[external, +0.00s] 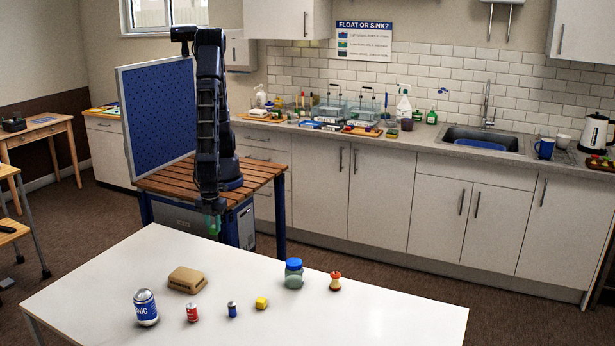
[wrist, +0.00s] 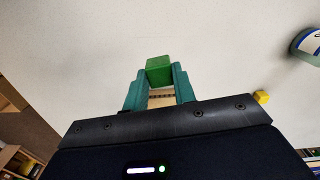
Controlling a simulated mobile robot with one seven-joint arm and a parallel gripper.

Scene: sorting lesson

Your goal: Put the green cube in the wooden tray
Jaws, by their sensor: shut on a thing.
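The green cube (wrist: 158,70) is held between the tips of my gripper (wrist: 160,82) in the wrist view. The teal fingers are shut on its sides. I cannot pick out the wooden tray for certain in either view. A pale brown patch shows between the fingers in the wrist view, and I cannot tell what it is.
The white table (external: 230,275) holds a brown package (external: 187,280), large can (external: 146,307), red can (external: 192,312), small blue can (external: 232,309), yellow block (external: 262,302), blue-lidded jar (external: 293,275) and apple core (external: 335,281). Its far left is clear. A blue pegboard (external: 160,112) stands beside my arm.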

